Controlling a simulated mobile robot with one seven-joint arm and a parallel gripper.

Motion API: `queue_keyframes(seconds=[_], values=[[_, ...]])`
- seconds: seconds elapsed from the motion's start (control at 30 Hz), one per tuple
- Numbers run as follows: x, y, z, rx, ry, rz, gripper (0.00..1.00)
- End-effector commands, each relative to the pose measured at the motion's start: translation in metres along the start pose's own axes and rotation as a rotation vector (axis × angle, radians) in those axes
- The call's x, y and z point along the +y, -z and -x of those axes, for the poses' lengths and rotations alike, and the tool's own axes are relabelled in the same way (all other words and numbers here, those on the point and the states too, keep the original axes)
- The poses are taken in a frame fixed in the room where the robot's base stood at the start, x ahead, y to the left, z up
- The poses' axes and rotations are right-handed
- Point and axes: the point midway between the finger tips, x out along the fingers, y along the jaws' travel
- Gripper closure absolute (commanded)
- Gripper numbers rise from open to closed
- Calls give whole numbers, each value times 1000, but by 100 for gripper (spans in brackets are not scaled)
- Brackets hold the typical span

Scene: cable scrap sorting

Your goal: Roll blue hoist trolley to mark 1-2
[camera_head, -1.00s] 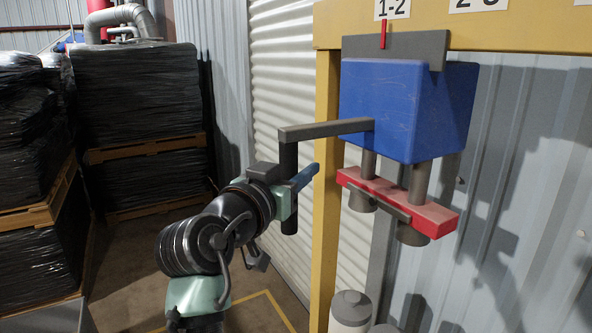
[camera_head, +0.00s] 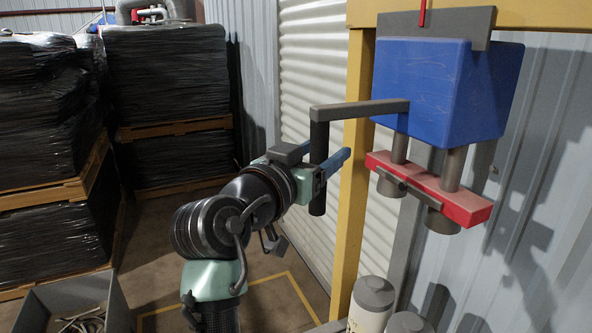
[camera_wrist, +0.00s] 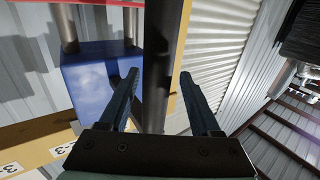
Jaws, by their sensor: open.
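The blue hoist trolley (camera_head: 440,88) hangs on the yellow beam (camera_head: 540,14) at upper right, with a red pointer (camera_head: 422,12) on its grey top plate. The mark plates are cut off in the head view. A grey side arm (camera_head: 360,110) ends in a dark upright handle (camera_head: 318,165). My gripper (camera_head: 338,162) is at this handle, its blue fingers open. In the wrist view, the handle (camera_wrist: 158,60) runs between the open fingers of my gripper (camera_wrist: 159,76), with no clear grip on it. The trolley (camera_wrist: 95,80) shows there to the left.
A red block (camera_head: 430,188) with grey cylinders hangs under the trolley. A yellow post (camera_head: 354,190) stands just behind the handle. Grey canisters (camera_head: 373,298) stand below. Wrapped pallets (camera_head: 165,75) and a grey bin (camera_head: 75,295) are at left.

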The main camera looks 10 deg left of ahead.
Motion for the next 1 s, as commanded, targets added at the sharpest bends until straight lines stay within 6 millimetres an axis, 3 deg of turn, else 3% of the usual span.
queue_keyframes(seconds=[0.3, 0.5, 0.7, 1.0], values=[[-2, -2, 70, 2, 5, -1, 36], [-2, -1, 101, 2, 5, 0, 36], [0, 0, 111, 1, 2, 1, 36], [0, 2, 111, 4, 5, 0, 36]])
